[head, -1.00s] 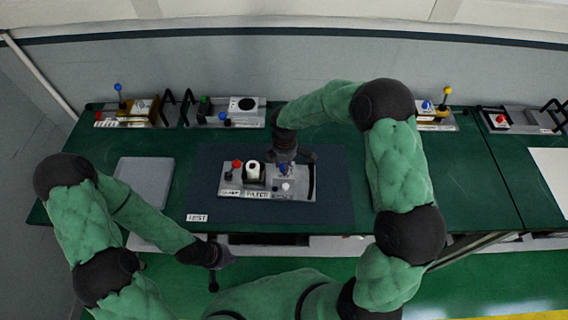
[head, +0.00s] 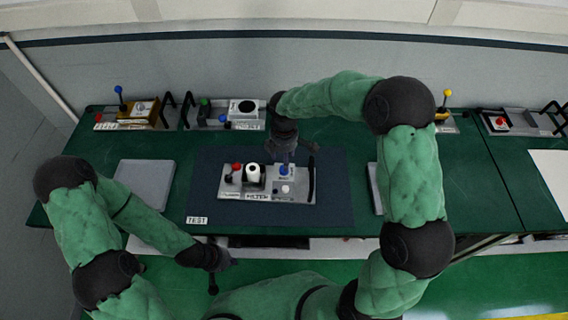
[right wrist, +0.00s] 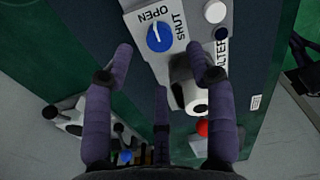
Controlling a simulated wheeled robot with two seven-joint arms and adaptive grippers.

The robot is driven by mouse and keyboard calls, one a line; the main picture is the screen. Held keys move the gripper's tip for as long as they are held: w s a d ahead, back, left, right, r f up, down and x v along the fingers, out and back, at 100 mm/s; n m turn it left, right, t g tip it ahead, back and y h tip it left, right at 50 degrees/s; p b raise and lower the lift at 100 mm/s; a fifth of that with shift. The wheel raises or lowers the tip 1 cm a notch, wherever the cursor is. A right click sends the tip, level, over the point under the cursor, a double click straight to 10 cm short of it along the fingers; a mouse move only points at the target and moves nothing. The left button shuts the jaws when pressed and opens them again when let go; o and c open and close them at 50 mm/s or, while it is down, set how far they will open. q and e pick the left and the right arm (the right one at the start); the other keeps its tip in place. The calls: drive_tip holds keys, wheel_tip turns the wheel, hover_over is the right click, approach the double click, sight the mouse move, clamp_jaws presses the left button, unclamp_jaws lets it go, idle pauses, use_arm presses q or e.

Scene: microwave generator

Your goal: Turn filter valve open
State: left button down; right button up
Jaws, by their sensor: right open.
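The filter unit is a grey panel (head: 232,193) on the dark mat, with a "FILTER" label. The blue valve knob (head: 285,170) is on its right part; it also shows in the right wrist view (right wrist: 160,37) beside "OPEN" and "SHUT" labels. The knob's white mark points up, close to the end of "OPEN". My right gripper (head: 290,155) is open and empty, just behind and above the knob. In the right wrist view its fingers (right wrist: 158,62) are spread, with the knob beyond them. My left gripper (head: 220,262) hangs in front of the table; its fingers are unclear.
The panel also carries a red knob (head: 237,167), a black-and-white cylinder (head: 253,174), a white knob (head: 285,188) and a black handle (head: 311,180). A grey plate (head: 145,184) lies left of the mat (head: 335,205). Other units stand along the back, including a lever unit (head: 140,110).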

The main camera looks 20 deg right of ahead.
wheel_tip(320, 180, up, 6)
drive_tip(key=shift+f, duration=0.1)
idle(0.6)
